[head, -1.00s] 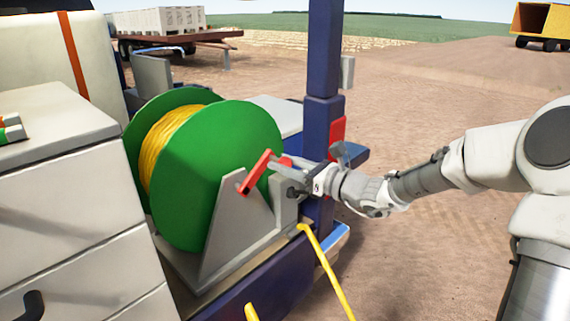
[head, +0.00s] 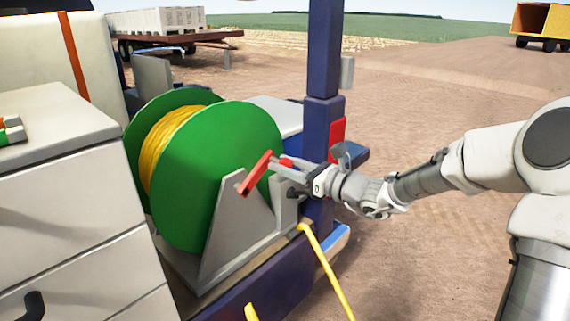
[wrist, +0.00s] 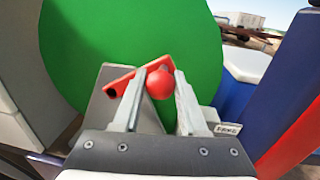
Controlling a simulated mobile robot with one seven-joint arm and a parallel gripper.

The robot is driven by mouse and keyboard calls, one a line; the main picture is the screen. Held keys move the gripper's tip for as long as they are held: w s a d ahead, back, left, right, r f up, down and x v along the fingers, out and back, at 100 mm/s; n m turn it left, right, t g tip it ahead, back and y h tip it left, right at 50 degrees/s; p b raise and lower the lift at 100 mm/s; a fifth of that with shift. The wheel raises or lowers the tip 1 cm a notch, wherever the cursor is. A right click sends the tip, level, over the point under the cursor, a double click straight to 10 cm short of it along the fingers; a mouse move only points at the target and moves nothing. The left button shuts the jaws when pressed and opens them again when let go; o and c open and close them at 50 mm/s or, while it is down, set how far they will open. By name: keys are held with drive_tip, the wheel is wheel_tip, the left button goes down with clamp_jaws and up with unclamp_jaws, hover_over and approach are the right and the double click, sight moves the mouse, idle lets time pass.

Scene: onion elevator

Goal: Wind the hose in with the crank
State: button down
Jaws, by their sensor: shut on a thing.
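The hose reel (head: 225,165) has green side discs and stands on a grey bracket (head: 232,235). The yellow hose (head: 165,148) is wound on its drum, and a loose length (head: 327,270) hangs over the blue edge at the front. The red crank (head: 256,172) is on the near side of the reel, its arm slanting up to the right. My gripper (head: 280,166) comes from the right and is shut on the crank's knob. In the wrist view the round red knob (wrist: 160,84) sits between the two fingers, with the crank arm (wrist: 122,80) behind it.
A blue post (head: 323,100) rises close behind my gripper, with a red part (head: 338,130) on it. A pale drawer cabinet (head: 70,200) stands left of the reel. Open dirt ground lies to the right. A trailer with white crates (head: 160,22) is far behind.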

drive_tip(key=m+p, duration=0.1)
drive_tip(key=f+m+p, duration=0.2)
drive_tip(key=shift+w+d, duration=0.4)
drive_tip(key=s+a+f+m+t+p, duration=0.1)
drive_tip(key=s+a+f+m+p, duration=0.2)
drive_tip(key=f+m+p, duration=0.3)
drive_tip(key=s+a+f+m+t+h+p, duration=0.1)
drive_tip(key=s+a+f+m+p, duration=0.2)
drive_tip(key=m, duration=1.3)
drive_tip(key=shift+f+m+t+p, duration=0.3)
drive_tip(key=shift+f+t+p, duration=0.1)
drive_tip(key=shift+f+p, duration=1.7)
drive_tip(key=shift+f, duration=0.25)
drive_tip(key=shift+c, duration=2.2)
unclamp_jaws()
